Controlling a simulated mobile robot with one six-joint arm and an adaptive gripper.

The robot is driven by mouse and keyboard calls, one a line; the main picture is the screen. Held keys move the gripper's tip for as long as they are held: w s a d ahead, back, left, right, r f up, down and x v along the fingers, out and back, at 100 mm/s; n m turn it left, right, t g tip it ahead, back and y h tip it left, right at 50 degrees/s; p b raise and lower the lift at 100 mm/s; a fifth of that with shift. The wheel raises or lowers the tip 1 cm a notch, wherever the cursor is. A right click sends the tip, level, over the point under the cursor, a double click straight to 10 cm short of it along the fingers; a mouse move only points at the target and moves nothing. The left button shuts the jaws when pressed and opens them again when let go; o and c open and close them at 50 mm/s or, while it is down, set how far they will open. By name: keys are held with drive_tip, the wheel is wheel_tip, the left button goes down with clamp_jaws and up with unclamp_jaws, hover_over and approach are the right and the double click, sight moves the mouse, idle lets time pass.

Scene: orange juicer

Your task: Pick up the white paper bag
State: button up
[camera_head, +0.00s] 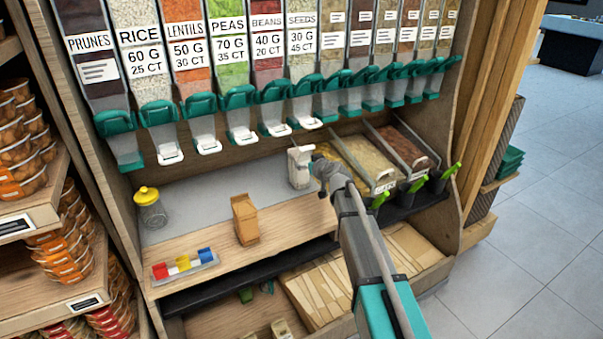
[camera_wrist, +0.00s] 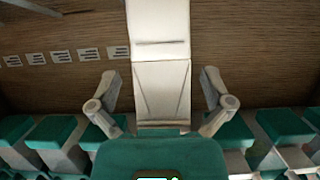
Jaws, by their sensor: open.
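The white paper bag (camera_head: 299,167) stands upright on the grey shelf surface below the dispensers in the head view. My gripper (camera_head: 318,163) is close by its right side. In the wrist view the bag (camera_wrist: 161,90) is in the middle, with one finger of my gripper (camera_wrist: 160,88) on each side. The fingers are spread, with a gap between each finger and the bag. The wrist view does not make clear how deep the bag is between them. Part of the green gripper body covers the bottom of the wrist view.
A brown paper bag (camera_head: 245,220), a yellow-lidded jar (camera_head: 149,208) and a tray with small coloured cups (camera_head: 184,266) stand to the left. Open bins of grain (camera_head: 366,163) are close on the right. Dispensers with teal spouts (camera_head: 241,113) hang above.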

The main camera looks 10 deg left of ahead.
sight(304, 161)
drive_tip(key=shift+f+b+x, duration=0.1)
drive_tip(key=shift+b+x, duration=0.3)
drive_tip(key=shift+x, duration=0.85)
drive_tip(key=shift+f+b+x, duration=0.15)
drive_tip(key=shift+b+x, duration=0.25)
drive_tip(key=shift+x, duration=0.85)
drive_tip(key=shift+s, duration=0.1)
drive_tip(key=c, duration=1.1)
drive_tip(key=shift+r, duration=0.15)
wheel_tip(304, 161, up, 3)
drive_tip(key=p, duration=0.3)
drive_tip(key=shift+r, duration=0.15)
drive_tip(key=s+d, duration=1)
drive_tip(key=s, duration=0.5)
drive_tip(key=shift+d, duration=0.1)
